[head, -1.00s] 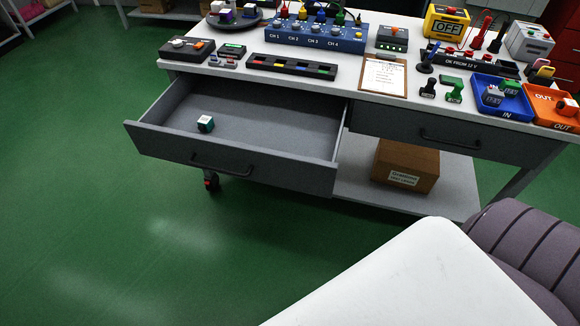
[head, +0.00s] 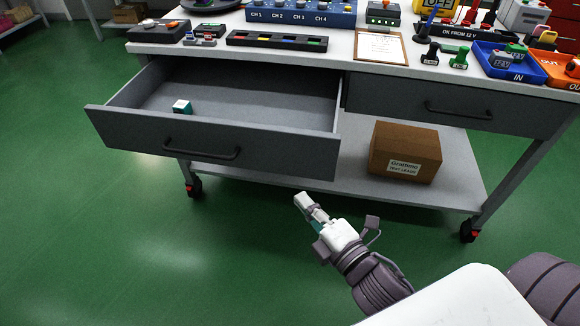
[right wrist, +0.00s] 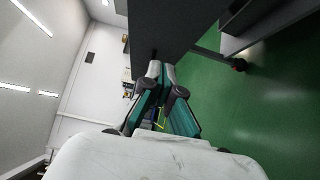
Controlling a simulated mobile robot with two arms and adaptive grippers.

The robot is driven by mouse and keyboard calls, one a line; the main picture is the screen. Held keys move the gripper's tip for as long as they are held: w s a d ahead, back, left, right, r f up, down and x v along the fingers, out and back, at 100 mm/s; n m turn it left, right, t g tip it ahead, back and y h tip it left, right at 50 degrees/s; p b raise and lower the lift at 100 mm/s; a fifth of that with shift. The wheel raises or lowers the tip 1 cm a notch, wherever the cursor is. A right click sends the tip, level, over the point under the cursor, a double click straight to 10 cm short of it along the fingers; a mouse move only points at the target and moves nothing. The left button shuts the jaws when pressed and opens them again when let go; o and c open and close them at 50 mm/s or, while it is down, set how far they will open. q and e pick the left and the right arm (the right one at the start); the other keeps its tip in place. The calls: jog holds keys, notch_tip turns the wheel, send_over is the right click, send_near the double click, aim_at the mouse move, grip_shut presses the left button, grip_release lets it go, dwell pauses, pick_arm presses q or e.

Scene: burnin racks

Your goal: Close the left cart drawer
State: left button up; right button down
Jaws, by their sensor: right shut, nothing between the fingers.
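The left cart drawer (head: 220,150) is pulled out toward me, with its dark handle (head: 205,153) on the front panel. A small white and teal block (head: 182,107) lies inside it. My right gripper (head: 303,202) is shut and empty, in front of the cart and below the right end of the drawer front. In the right wrist view the shut fingers (right wrist: 155,70) point toward a grey panel (right wrist: 180,25), which looks like the drawer front. I cannot tell there whether they touch it. My left gripper is not in view.
The right drawer (head: 440,105) is shut. A cardboard box (head: 405,152) stands on the cart's lower shelf (head: 340,190). The worktop holds a clipboard (head: 381,47), a blue bin (head: 505,62) and an orange bin (head: 560,70). Green floor left of the cart is clear.

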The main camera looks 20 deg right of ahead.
send_near(278, 155)
jog(key=w+a, duration=0.3)
jog(key=shift+w+d+b, duration=0.2)
jog(key=shift+w+d, duration=0.15)
jog(key=shift+w, duration=0.2)
jog(key=shift+w+d+b, duration=0.15)
jog(key=shift+w+d, duration=0.15)
jog(key=shift+w, duration=0.2)
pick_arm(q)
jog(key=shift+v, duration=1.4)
pick_arm(e)
jog(key=shift+w+d, duration=0.3)
jog(key=shift+w, duration=0.15)
